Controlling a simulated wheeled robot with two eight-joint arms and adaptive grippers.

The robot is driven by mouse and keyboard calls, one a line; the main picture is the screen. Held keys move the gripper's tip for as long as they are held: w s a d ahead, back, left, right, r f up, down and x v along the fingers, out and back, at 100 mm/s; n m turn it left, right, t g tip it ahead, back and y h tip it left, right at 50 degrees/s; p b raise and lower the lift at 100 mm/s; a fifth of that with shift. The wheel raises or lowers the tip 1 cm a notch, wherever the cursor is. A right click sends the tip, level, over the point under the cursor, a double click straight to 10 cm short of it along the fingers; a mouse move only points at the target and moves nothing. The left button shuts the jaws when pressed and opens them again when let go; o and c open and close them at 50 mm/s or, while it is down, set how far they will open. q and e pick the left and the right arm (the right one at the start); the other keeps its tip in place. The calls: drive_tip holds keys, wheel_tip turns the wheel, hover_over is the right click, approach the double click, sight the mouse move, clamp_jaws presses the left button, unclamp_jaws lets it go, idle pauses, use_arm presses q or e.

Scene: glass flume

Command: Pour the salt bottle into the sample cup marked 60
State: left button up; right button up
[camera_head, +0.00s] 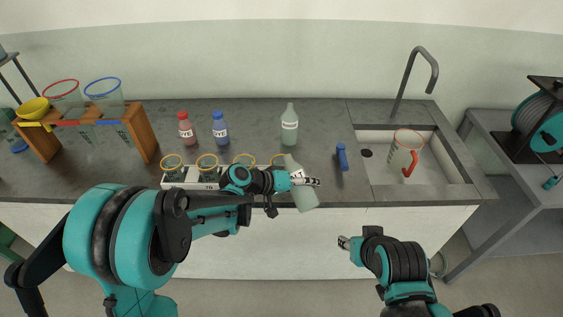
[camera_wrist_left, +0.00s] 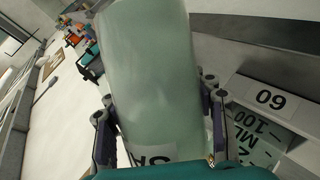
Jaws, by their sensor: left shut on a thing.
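My left gripper (camera_head: 305,182) is shut on a pale green, translucent bottle (camera_head: 303,196), held tilted in front of the counter's front edge. In the left wrist view the bottle (camera_wrist_left: 150,75) fills the middle between the fingers (camera_wrist_left: 160,120); its label is partly hidden, with "SA" readable. Several yellow-rimmed sample cups (camera_head: 207,162) stand in a row in a white rack (camera_head: 176,183), partly behind my left arm. The wrist view shows a "60" label (camera_wrist_left: 270,98) beside a surface with "ML" and "100" markings (camera_wrist_left: 258,135). My right gripper (camera_head: 345,243) is low in front of the counter, apparently empty.
Another pale green bottle (camera_head: 289,128) stands on the counter. Red (camera_head: 186,130) and blue (camera_head: 220,130) dye bottles stand left of it. A wooden stand (camera_head: 140,132) is at left.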

use_arm(q)
drive_tip(key=shift+s+d+r+n+g+h+p, duration=0.2)
drive_tip(key=shift+s+r+n+g+h+p, duration=0.1)
drive_tip(key=shift+r+n, duration=0.15)
idle(1.2)
drive_tip(key=shift+s+d+r+n+g+h, duration=0.15)
drive_tip(key=shift+s+n+g+h, duration=0.15)
drive_tip(key=shift+n+g, duration=0.15)
idle(1.6)
drive_tip(key=shift+w+r+n+h+p, duration=0.2)
drive_tip(key=shift+r+n+h+p, duration=0.15)
drive_tip(key=shift+r, duration=0.75)
idle(1.4)
drive_tip(key=shift+f, duration=0.15)
